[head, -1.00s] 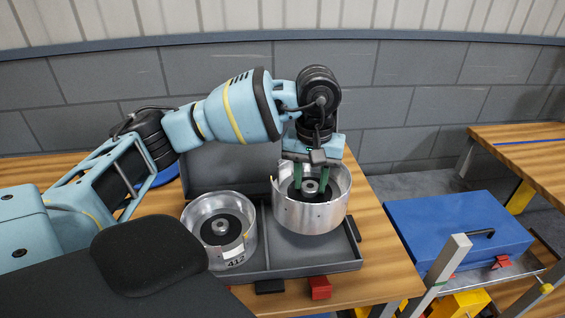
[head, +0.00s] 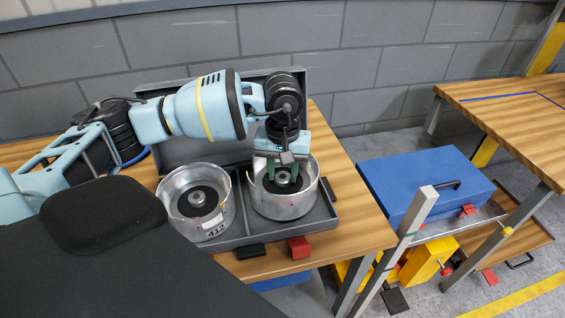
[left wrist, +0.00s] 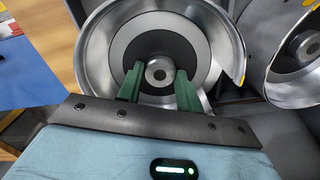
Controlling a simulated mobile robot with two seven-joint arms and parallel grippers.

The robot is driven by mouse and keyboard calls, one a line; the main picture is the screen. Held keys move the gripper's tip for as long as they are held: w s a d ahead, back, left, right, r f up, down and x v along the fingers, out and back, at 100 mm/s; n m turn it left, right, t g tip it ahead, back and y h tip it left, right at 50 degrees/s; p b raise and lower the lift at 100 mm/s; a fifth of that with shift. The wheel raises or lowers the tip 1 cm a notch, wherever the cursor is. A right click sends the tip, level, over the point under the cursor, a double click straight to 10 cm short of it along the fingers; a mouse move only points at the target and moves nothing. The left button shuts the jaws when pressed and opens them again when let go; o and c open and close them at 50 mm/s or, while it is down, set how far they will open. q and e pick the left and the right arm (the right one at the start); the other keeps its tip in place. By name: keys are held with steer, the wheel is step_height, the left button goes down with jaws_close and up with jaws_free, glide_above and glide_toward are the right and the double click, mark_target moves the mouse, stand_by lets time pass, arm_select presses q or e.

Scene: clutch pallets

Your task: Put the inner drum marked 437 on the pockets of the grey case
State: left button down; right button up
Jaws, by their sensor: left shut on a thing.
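The grey case (head: 326,212) lies open on the wooden table, its lid raised at the back. A silver drum labelled 412 (head: 213,222) sits in its left part. A second silver drum (head: 284,205) is in or just above the right part; I cannot tell if it rests on the pocket, and no number shows on it. My left gripper (head: 284,174) points down into this drum, shut on its central hub. In the left wrist view, the green fingers (left wrist: 158,74) stand on both sides of the hub, and the drum's wall (left wrist: 97,55) surrounds them. My right gripper is out of view.
Another wooden table (head: 520,110) is at the far right.

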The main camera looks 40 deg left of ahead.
mark_target(283, 177)
arm_select(q)
steer(key=shift+w+f, duration=0.1)
steer(key=shift+f, duration=0.3)
steer(key=shift+f, duration=0.1)
steer(key=c, duration=1.4)
jaws_free()
steer(key=shift+f, duration=0.25)
steer(key=o, duration=0.5)
steer(key=shift+c, duration=0.2)
step_height(283, 177, up, 12)
steer(key=shift+r+b, duration=0.15)
steer(key=shift+b, duration=0.25)
